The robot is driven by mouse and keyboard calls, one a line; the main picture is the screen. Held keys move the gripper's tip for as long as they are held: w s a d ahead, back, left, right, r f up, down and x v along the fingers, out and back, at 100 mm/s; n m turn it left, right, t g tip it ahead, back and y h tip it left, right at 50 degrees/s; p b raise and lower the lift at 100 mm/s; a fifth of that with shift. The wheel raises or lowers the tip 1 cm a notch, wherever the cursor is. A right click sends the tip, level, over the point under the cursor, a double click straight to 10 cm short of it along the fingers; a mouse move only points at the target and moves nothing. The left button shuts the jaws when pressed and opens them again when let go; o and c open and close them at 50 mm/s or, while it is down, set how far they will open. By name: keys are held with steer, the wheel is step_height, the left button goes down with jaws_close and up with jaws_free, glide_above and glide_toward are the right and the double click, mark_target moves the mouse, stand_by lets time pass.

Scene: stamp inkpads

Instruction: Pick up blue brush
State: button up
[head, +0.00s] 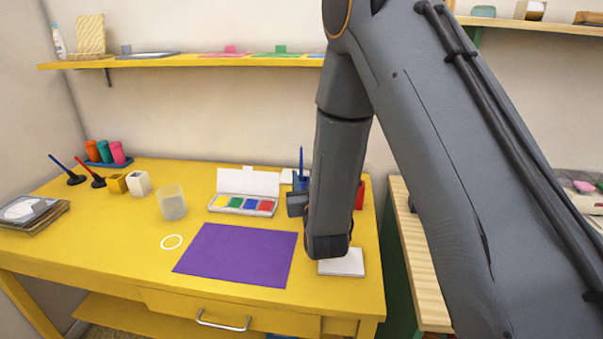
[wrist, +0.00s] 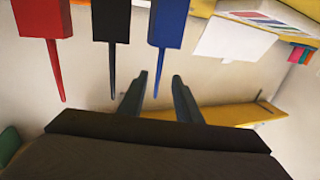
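The wrist view appears upside down. In it a blue brush (wrist: 160,67) shows as a thin tapered blue rod standing out of a blue block (wrist: 172,20). My gripper (wrist: 160,76) is open, its two dark fingers apart, with the rod appearing between the fingertips. I cannot tell the depth between them, and no grip shows. In the head view the blue rod (head: 301,160) stands upright at the table's back, left of my arm. Another blue stick (head: 57,164) leans in a dark base at the table's far left.
A black block (wrist: 112,22) and a red block (wrist: 44,18), each with a rod, stand beside the blue one. A paint set (head: 242,206), a cup (head: 172,204), purple sheet (head: 238,256) and white pad (head: 342,263) lie on the yellow table (head: 110,240). A shelf (head: 180,61) hangs above.

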mark_target(302, 168)
steer(key=w, duration=0.2)
steer(key=w+p, duration=0.1)
steer(key=w, duration=0.4)
steer(key=shift+w+a+f, duration=0.1)
steer(key=shift+a+f, duration=0.1)
steer(key=shift+a, duration=0.15)
jaws_close()
